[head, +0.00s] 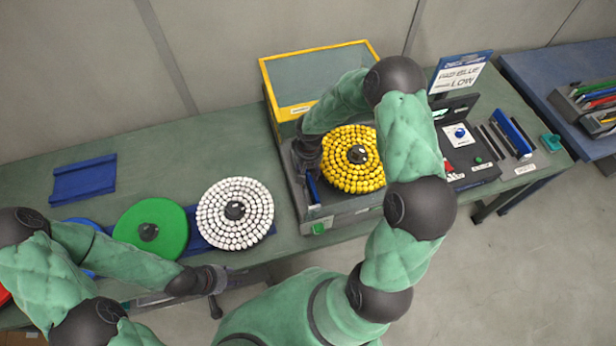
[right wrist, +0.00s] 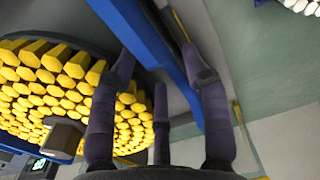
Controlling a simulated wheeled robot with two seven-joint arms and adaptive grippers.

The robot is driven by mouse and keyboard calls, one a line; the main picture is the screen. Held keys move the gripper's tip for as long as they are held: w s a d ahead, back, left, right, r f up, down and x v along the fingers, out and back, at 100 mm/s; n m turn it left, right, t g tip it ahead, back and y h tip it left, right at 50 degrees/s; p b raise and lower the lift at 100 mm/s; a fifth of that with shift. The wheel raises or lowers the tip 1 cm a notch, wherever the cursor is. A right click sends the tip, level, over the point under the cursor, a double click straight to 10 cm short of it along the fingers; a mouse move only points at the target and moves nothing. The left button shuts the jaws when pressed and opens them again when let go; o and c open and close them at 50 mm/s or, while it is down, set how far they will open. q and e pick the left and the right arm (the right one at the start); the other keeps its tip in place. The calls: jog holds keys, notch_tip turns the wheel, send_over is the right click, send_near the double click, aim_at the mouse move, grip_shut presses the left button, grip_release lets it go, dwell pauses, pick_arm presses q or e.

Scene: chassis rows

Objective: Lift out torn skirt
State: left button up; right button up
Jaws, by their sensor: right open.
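A long blue strip, which looks like the skirt (head: 312,188), stands along the left side of the grey machine bay (head: 345,217); a tear cannot be made out. In the right wrist view the blue skirt (right wrist: 150,42) runs diagonally past the fingertips. My right gripper (right wrist: 157,70) is open, with its fingers spread around the strip's line and nothing clearly held. In the head view my right gripper (head: 308,170) reaches down at the bay's left edge and partly hides the strip. My left gripper (head: 200,281) hangs near the bench's front edge; its fingers are unclear.
A yellow-tufted disc (head: 352,165) sits in the bay, close to my right gripper. A raised yellow-framed lid (head: 318,75) stands behind. White (head: 235,205) and green (head: 150,222) discs lie left. Another blue strip (head: 514,137) stands in a rack right. A blue tray (head: 84,181) lies back left.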

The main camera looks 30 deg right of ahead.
grip_shut()
jog(key=shift+r, duration=0.15)
